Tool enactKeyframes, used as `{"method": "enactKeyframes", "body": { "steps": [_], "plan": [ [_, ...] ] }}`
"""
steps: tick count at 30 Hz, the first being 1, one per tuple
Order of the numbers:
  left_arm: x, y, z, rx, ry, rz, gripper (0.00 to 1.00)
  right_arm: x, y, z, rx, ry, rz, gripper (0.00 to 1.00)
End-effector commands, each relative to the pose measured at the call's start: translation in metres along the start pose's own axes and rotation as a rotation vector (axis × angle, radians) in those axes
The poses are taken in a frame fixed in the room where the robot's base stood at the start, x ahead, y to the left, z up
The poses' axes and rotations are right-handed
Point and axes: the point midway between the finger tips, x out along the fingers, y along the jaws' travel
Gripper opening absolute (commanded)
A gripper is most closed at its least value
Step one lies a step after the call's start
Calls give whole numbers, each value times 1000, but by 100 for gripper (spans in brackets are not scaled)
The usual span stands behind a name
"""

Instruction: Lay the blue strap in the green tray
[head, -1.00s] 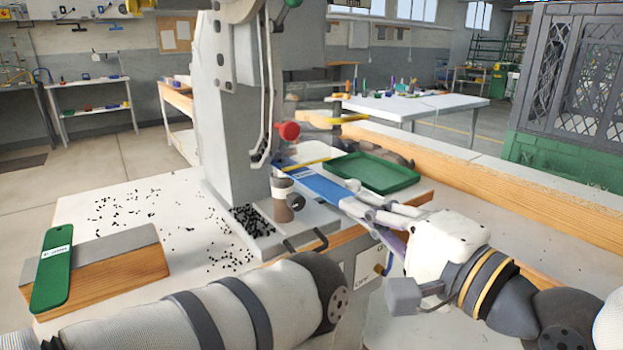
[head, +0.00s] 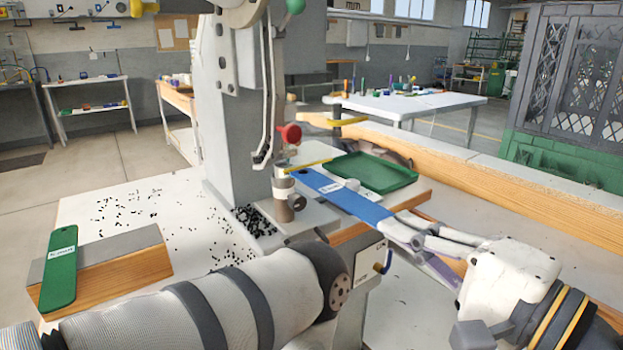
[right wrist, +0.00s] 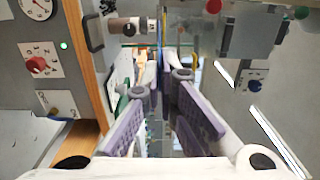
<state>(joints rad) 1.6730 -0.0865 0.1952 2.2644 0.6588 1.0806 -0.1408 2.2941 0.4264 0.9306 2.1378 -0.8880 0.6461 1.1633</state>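The long blue strap (head: 340,196) runs from beside the press to my right gripper in the head view. My right gripper (head: 403,229) is shut on its near end, and the strap is stretched out in front of the green tray, apart from its floor. The green tray (head: 392,186) is empty where I see it and lies on the bench behind the strap. In the right wrist view the purple-padded fingers of my right gripper (right wrist: 165,85) show close together; the strap is hard to make out there. My left gripper is not in view; only my left arm crosses the foreground.
The grey press column (head: 232,110) with a red knob (head: 290,133) stands left of the strap. A brown cylinder (head: 284,200) stands at its base by black eyelets (head: 252,220). A green labelled strap (head: 60,268) lies on a wooden block (head: 125,270) at left.

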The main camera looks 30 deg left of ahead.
Motion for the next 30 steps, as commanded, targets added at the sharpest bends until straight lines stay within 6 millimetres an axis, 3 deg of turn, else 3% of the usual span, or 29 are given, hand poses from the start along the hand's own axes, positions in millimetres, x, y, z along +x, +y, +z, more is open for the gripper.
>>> {"method": "enactKeyframes", "body": {
  "steps": [21, 30],
  "plan": [
    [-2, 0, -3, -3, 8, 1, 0, -66, -1, -1, 2, 2, -1, 0],
    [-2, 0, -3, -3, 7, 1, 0, -76, 0, 0, 0, 0, 0, 0]
  ]
}}
